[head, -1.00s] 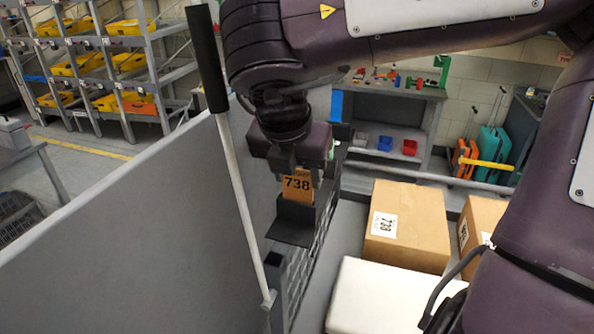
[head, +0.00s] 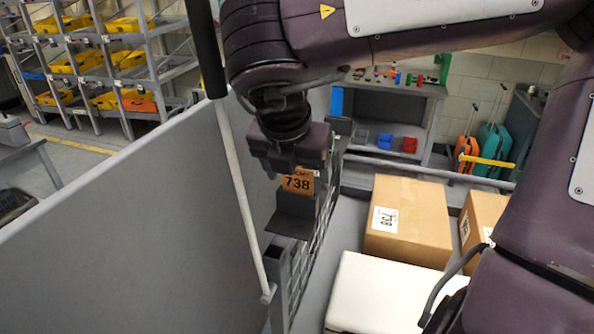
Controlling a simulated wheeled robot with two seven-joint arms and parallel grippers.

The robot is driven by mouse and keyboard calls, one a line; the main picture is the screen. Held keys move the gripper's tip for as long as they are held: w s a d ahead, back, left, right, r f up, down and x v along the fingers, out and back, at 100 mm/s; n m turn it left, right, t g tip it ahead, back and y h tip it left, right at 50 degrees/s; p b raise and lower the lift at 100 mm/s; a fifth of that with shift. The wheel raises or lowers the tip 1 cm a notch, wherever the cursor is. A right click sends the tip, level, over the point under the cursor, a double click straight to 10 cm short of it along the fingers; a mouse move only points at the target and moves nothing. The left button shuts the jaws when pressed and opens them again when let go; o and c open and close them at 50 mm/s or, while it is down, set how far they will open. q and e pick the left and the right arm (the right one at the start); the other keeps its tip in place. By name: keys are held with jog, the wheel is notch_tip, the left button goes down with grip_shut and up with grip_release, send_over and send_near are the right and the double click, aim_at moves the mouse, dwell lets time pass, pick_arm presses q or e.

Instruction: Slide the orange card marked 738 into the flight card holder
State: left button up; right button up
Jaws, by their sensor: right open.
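The orange card marked 738 (head: 298,183) stands upright at the dark grey flight card holder (head: 293,220), on the end of a grey slatted side wall. Its number faces me and its top edge is close under my right gripper (head: 298,168). The card's lower edge meets the holder's dark plate; how deep it sits I cannot tell. My right gripper points down directly above the card, with its jaws open. The fingertips are mostly hidden by the gripper body and the card. My left gripper is not in view.
A tall grey panel (head: 130,230) and a pale rod with a black grip (head: 240,185) stand just left of the holder. Cardboard boxes (head: 410,220) and a white case (head: 385,295) lie to the right. Shelving with yellow bins (head: 125,60) stands far back left.

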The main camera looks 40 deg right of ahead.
jog(key=v, duration=0.3)
jog(key=shift+b, duration=0.3)
jog(key=p+v, duration=0.4)
jog(key=v, duration=0.1)
jog(key=shift+f, duration=0.15)
